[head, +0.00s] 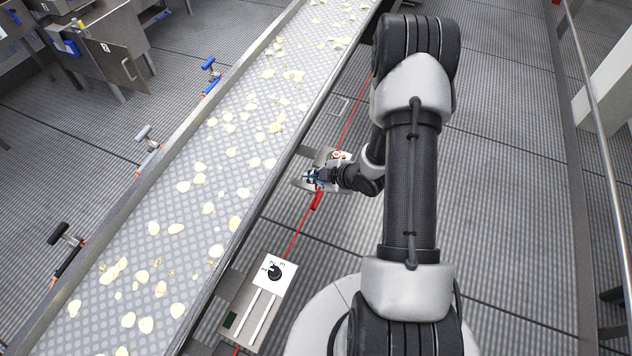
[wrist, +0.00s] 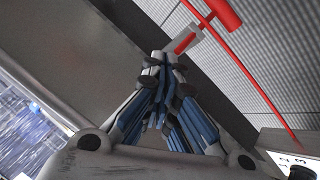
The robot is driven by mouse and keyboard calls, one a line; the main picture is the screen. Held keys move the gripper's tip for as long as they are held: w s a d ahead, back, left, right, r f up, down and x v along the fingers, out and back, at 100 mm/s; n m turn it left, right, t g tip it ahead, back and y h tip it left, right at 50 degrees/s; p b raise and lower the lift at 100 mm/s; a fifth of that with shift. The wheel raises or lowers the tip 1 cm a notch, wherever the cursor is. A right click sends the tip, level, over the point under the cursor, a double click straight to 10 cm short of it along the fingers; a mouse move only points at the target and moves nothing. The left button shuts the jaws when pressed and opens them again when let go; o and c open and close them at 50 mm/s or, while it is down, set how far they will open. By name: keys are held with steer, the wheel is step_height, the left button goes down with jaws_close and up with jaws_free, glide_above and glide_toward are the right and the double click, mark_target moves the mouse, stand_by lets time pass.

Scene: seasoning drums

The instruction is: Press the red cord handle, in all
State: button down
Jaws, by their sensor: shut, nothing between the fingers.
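The red cord handle (head: 317,200) hangs on a thin red cord (head: 299,238) running beside the conveyor. In the wrist view the handle (wrist: 222,12) is a red bar at the top, joined to a grey piece with a red slot (wrist: 185,43). My gripper (head: 314,178) is at the side of the conveyor, just above the handle in the head picture. In the wrist view its blue-grey fingers (wrist: 165,62) are closed together with nothing between them. The tips are close below the grey piece; I cannot tell whether they touch it.
A conveyor (head: 205,215) carrying pale chips runs diagonally on the left. A control box with a black numbered dial (head: 274,272) stands nearer along the cord. A metal bracket (head: 338,156) is around my gripper. Open floor (head: 510,200) lies on the right, up to a rail.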

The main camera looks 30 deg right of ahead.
steer(key=shift+f+b, duration=1.5)
steer(key=shift+f, duration=0.25)
stand_by(1.0)
steer(key=shift+r, duration=0.2)
steer(key=shift+r+p, duration=1.65)
steer(key=shift+r, duration=0.5)
steer(key=shift+r+p, duration=1.8)
steer(key=shift+r, duration=0.75)
